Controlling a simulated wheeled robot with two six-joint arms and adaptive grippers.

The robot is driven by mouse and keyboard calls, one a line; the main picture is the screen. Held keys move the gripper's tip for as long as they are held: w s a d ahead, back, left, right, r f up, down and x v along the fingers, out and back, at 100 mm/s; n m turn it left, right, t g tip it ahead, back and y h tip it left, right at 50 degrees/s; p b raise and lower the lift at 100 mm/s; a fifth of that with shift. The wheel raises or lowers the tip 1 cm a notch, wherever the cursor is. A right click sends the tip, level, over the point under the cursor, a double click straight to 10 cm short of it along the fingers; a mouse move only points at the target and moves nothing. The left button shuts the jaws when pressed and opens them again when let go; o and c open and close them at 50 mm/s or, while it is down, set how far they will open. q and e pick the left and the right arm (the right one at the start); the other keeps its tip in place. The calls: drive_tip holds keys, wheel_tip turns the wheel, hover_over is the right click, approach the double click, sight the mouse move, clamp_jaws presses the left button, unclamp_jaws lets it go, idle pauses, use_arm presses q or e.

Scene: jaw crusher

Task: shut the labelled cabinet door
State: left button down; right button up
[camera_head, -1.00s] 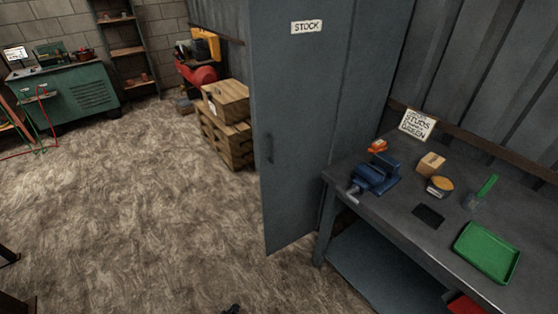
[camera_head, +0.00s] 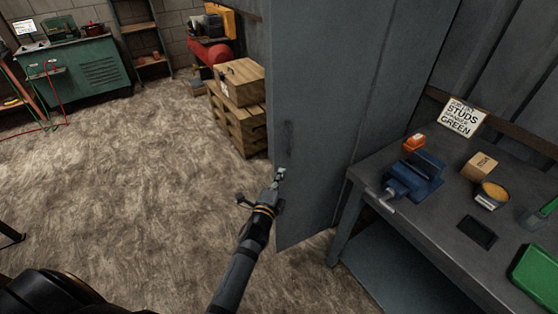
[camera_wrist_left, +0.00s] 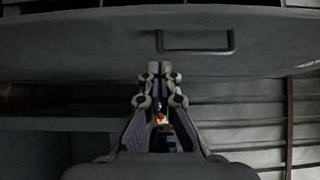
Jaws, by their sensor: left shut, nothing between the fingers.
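The grey cabinet door (camera_head: 305,120) stands tall in the middle of the head view. Its label is outside the frame now. A dark bar handle shows near its left edge and, in the left wrist view, as a bracket-shaped handle (camera_wrist_left: 195,41) on the door face. My left gripper (camera_head: 279,174) is shut and empty, close to the door's left edge and below the handle. Whether it touches the door I cannot tell. In the left wrist view its fingertips (camera_wrist_left: 160,70) are together, just below the handle in the picture. My right gripper is not in view.
A workbench (camera_head: 440,220) with a blue vise (camera_head: 414,178), a small box (camera_head: 478,166) and a green tray (camera_head: 538,275) stands right of the door. Wooden crates (camera_head: 240,82) sit behind the door on the left. The floor (camera_head: 130,170) left of the door is clear.

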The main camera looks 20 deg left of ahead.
sight(282, 151)
use_arm(q)
drive_tip(key=w, duration=0.2)
drive_tip(key=w+a, duration=0.1)
drive_tip(key=w, duration=0.1)
drive_tip(key=w+a+b, duration=0.1)
drive_tip(key=w, duration=0.1)
drive_tip(key=shift+w+a, duration=0.2)
drive_tip(key=shift+w, duration=0.05)
drive_tip(key=shift+w+a, duration=0.25)
drive_tip(key=shift+a, duration=0.05)
